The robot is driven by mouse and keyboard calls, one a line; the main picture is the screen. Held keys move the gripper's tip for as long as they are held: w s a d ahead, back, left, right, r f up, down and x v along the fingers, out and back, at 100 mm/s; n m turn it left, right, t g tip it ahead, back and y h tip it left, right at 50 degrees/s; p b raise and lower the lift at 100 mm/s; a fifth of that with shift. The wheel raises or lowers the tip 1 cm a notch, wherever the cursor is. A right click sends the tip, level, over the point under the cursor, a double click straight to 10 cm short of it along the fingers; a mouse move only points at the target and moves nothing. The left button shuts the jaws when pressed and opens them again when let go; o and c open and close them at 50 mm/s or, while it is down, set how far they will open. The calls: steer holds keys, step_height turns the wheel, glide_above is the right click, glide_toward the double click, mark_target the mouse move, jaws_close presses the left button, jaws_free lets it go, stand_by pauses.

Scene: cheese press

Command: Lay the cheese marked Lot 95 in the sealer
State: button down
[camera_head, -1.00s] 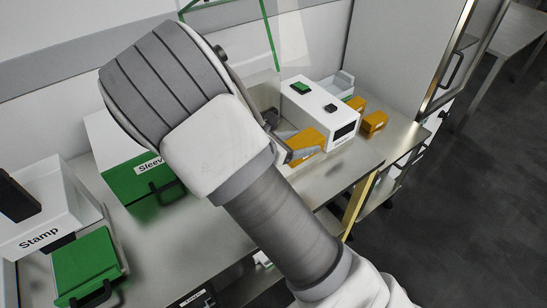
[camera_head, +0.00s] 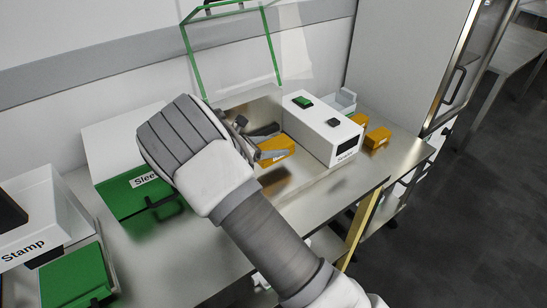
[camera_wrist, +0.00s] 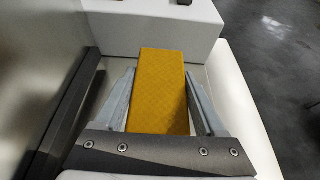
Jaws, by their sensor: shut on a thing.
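My gripper (camera_head: 262,146) is shut on an orange cheese block (camera_head: 277,152). In the wrist view the two grey fingers (camera_wrist: 160,78) lie along both sides of the block (camera_wrist: 160,100). A small pale label shows on its side in the head view, but I cannot read a lot number.
Two more orange blocks (camera_head: 377,138) sit right of the sealer, near a pale tray (camera_head: 343,100). A green-fronted sleeve box (camera_head: 135,197) and a white stamp unit (camera_head: 25,230) stand at left. The steel bench (camera_head: 185,255) is bare in front.

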steer(key=shift+f+b, duration=0.4)
steer(key=shift+f, duration=1.55)
steer(key=shift+f, duration=0.1)
steer(key=shift+f, duration=0.15)
jaws_free()
